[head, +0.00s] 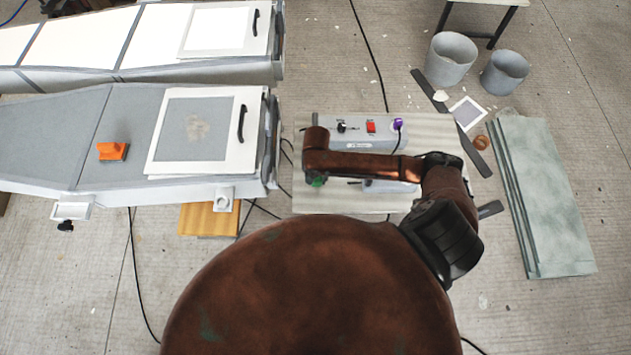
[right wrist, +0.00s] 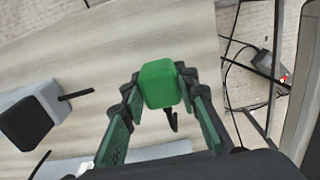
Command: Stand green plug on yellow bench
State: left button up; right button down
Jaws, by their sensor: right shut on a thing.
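In the right wrist view, the green plug (right wrist: 160,84) is a rounded green block with a short dark prong or lead below it. My right gripper (right wrist: 162,92) is shut on it and holds it between the fingertips. In the head view, my right arm reaches left across the pale wooden table (head: 425,128), and a small green patch (head: 317,181) shows at its end; I cannot tell whether that is the plug or a finger pad. The yellow bench (head: 209,219) is a low wooden-topped piece left of this table, partly under the grey mould. My left gripper is not in view.
A grey mould (head: 55,125) with a white framed panel (head: 155,150) and an orange-handled tool (head: 112,151) stands left. A grey box (head: 365,131) with a red switch sits on the pale table. Grey buckets (head: 451,60) stand at the back right. Cables cross the floor.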

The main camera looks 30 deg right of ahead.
aim_at(316, 181)
jog(key=shift+w+f, duration=0.3)
jog(key=shift+f, duration=0.1)
notch_tip(316, 181, down, 3)
jog(key=shift+w+f+b, duration=0.1)
jog(key=shift+b, duration=0.2)
jog(key=c, duration=1.5)
grip_release()
notch_tip(316, 181, up, 12)
jog(key=shift+r+p, duration=0.1)
jog(key=shift+p, duration=0.8)
